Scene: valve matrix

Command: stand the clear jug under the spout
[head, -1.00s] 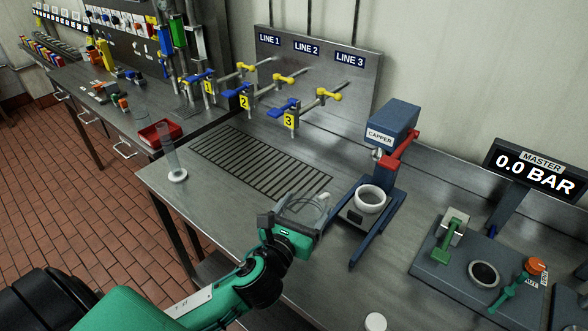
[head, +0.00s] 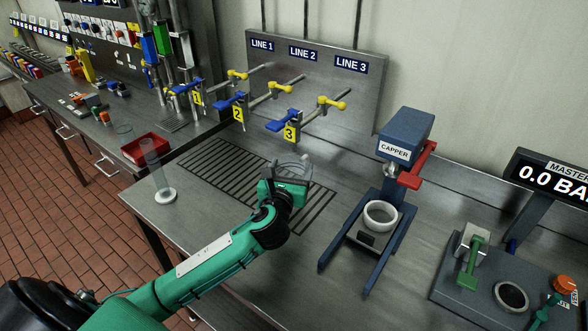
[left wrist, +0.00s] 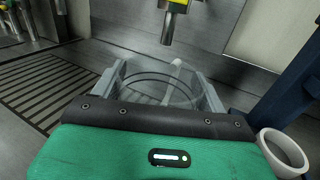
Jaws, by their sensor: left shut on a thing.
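My left gripper (head: 289,174) is shut on the clear jug (head: 303,166). In the head view they are over the right part of the slotted drain grate (head: 228,168), below the line 3 tap (head: 290,132). In the left wrist view the jug (left wrist: 160,86) sits upright between the fingers, its round rim and a pale handle showing. A metal spout (left wrist: 168,28) hangs just beyond and above the jug's rim there. The jug's base is hidden, so I cannot tell whether it touches the grate. My right gripper is not in view.
The blue capper (head: 400,135) with a white ring (head: 380,214) stands to the right. A clear tall cylinder (head: 153,160) stands at the bench's left side, near a red tray (head: 145,148). Taps for lines 1 and 2 are to the left. The bench front is clear.

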